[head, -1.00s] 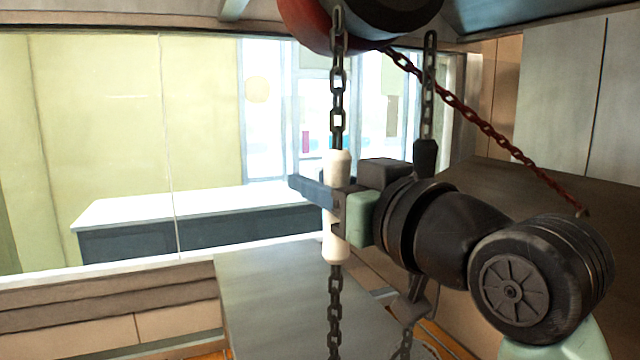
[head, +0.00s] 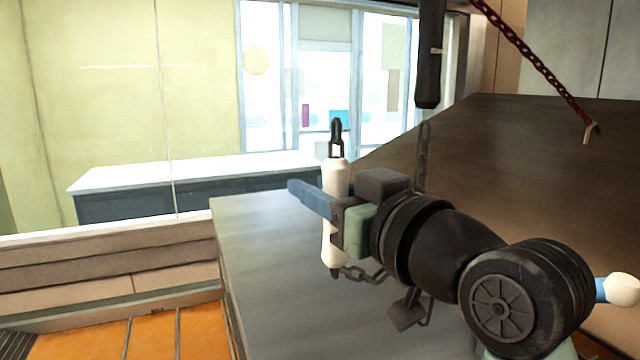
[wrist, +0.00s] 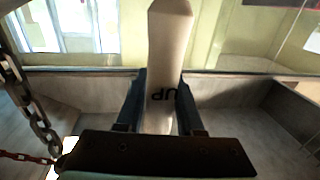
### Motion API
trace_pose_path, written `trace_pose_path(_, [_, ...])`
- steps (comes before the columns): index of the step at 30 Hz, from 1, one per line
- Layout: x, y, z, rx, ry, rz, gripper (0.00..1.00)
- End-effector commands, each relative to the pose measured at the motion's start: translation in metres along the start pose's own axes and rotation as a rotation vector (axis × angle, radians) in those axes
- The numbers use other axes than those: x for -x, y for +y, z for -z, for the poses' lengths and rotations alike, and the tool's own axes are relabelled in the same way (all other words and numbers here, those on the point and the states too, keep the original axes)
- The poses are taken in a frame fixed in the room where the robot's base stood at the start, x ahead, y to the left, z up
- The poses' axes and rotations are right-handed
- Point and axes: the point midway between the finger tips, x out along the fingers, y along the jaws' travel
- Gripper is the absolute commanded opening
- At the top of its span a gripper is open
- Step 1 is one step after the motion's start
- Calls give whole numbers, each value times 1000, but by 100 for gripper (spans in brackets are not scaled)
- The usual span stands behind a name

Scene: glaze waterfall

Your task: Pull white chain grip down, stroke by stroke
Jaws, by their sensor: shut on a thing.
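The white chain grip (head: 336,176) stands upright in the head view, with a couple of dark links at its top; no chain shows above those. Its lower end meets a slack dark chain (head: 365,277). My gripper (head: 326,203) is shut on the grip around its middle, the fingers hiding part of it. In the wrist view the grip (wrist: 168,60) rises between my two fingers (wrist: 158,105), with upside-down lettering on it. A black grip (head: 430,65) hangs higher at the right, with chain (head: 423,155) below it.
A grey flat surface (head: 265,245) lies below and behind my gripper. A brown sloping panel (head: 510,170) stands at the right, with a red chain (head: 530,60) ending in a hook (head: 590,132) before it. Orange floor (head: 150,335) is open at lower left.

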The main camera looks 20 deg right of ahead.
Motion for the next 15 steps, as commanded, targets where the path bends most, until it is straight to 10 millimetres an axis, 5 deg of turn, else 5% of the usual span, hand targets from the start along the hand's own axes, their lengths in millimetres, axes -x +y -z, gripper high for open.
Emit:
trace_pose_path(9, [-2,0,-9,-8,-23,4,0])
trace_pose_path(10, [-2,0,-9,-7,-23,4,42])
trace_pose_path(15, [-1,0,-6,-5,-18,3,67])
